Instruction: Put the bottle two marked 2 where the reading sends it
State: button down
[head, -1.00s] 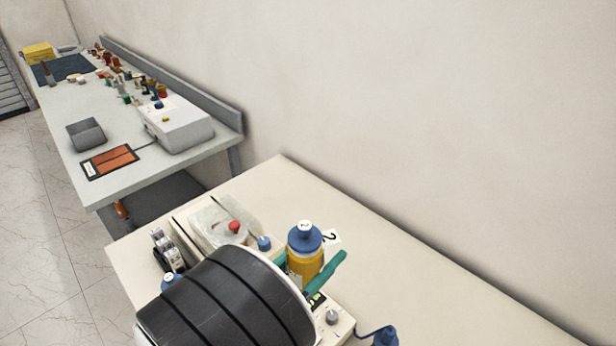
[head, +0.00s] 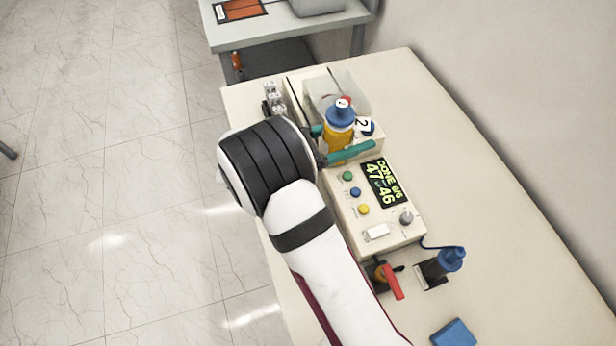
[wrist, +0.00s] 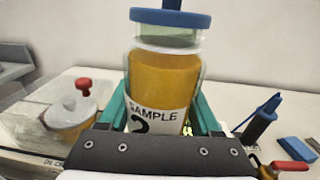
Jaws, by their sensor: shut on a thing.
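The bottle marked 2 (head: 338,136) holds amber liquid under a blue cap. In the wrist view the bottle (wrist: 163,85) stands upright and its label reads SAMPLE 2. My gripper (head: 335,144) is shut on it, with a teal finger on each side. The tester (head: 375,222) lies just below the bottle in the head view.
A clear cover and red-knobbed cup (wrist: 83,100) are left of the bottle in the wrist view. A red-handled item (head: 390,280), a blue-topped item (head: 450,260) and a blue block (head: 454,333) are near the tester. The bench's right side (head: 480,200) is clear.

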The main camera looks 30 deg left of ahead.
jog(key=shift+n+t+y, duration=0.3)
jog(key=shift+n+y, duration=0.1)
jog(key=s+a+f, duration=0.1)
jog(key=a+f, duration=0.1)
jog(key=f, duration=0.3)
jog(key=s+a+f, duration=0.1)
jog(key=a+f, duration=0.1)
jog(key=f, duration=0.3)
jog(key=s+a+f, duration=0.2)
jog(key=f, duration=0.3)
jog(key=shift+s+a+f, duration=0.1)
jog(key=shift+a+f, duration=0.05)
jog(key=shift+a, duration=0.1)
jog(key=shift+f, duration=0.1)
jog(key=shift+c, duration=0.4)
grip_release()
jog(key=shift+s+a, duration=0.15)
jog(key=shift+s, duration=0.05)
jog(key=v, duration=1.1)
jog(key=shift+s+a, duration=0.2)
jog(key=shift+s, duration=0.05)
